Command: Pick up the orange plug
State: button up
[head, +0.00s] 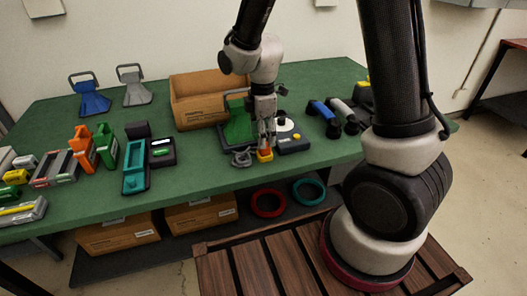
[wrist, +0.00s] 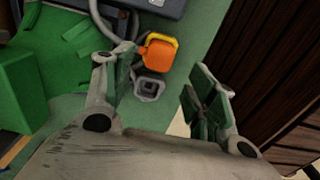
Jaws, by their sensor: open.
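The orange plug (wrist: 158,54) shows in the wrist view as a small rounded block with a yellow part (wrist: 163,38) behind it. It lies beside the tip of the left finger, toward the top of the picture. In the head view the orange plug (head: 265,158) sits near the front edge of the green table, right under my gripper (head: 266,143). In the wrist view my gripper (wrist: 163,76) is open with its fingers wide apart and nothing held. Whether a finger touches the plug cannot be told.
A small grey square piece (wrist: 149,88) lies between the fingers. A grey looped part (head: 241,157) lies left of the plug, and a dark grey device (head: 293,145) stands close on its right. A cardboard box (head: 196,101) stands behind. The table's front edge is near.

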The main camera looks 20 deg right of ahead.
aim_at(264, 151)
notch_tip(264, 151, down, 5)
jog(key=shift+w+f, duration=0.1)
jog(key=shift+f, duration=0.05)
jog(key=c, duration=1.2)
